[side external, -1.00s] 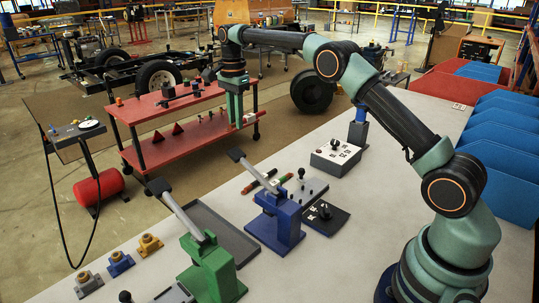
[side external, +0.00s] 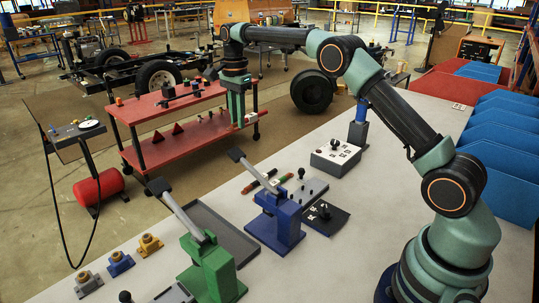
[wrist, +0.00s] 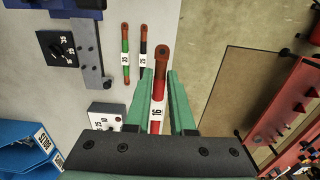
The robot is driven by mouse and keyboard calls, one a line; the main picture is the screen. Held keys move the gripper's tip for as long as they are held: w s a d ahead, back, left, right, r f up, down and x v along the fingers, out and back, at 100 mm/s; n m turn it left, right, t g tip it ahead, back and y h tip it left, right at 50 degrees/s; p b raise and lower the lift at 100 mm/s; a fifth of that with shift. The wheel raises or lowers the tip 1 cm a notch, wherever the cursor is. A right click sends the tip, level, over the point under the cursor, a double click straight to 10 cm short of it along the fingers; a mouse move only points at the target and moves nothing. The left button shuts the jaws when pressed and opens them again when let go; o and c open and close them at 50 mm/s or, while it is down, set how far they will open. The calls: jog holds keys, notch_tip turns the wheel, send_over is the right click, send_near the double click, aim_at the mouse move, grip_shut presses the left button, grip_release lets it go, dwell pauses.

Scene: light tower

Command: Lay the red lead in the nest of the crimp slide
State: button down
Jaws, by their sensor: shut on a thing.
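My gripper (wrist: 160,74) is shut on the red lead (wrist: 159,84), which lies lengthwise between the two green fingers in the wrist view. The lead has a white tag marked 16 and a brown-red tip reaching past the fingertips. In the side view my gripper (side external: 238,115) is up in the air beyond the table's far edge, in front of the red cart. The crimp slide appears to be the grey plate with a black knob (side external: 305,186) beside the blue press; it also shows in the wrist view (wrist: 88,48), left of my gripper. Its nest cannot be made out.
A green-and-red lead (wrist: 125,58) and a black-and-red lead (wrist: 143,47) lie on the table. The blue press (side external: 278,220), green press (side external: 212,270), black dial plate (side external: 326,217) and white box (side external: 336,157) stand nearby. A grey tray (side external: 225,232) lies between the presses.

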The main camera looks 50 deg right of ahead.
jog(key=s+f, duration=0.6)
jog(key=s, duration=0.2)
send_near(290, 196)
jog(key=shift+s+a+f, duration=0.85)
jog(key=shift+s+a, duration=0.05)
jog(key=shift+a, duration=0.2)
jog(key=shift+f, duration=2.8)
jog(key=shift+f, duration=0.1)
jog(key=c, duration=0.7)
grip_release()
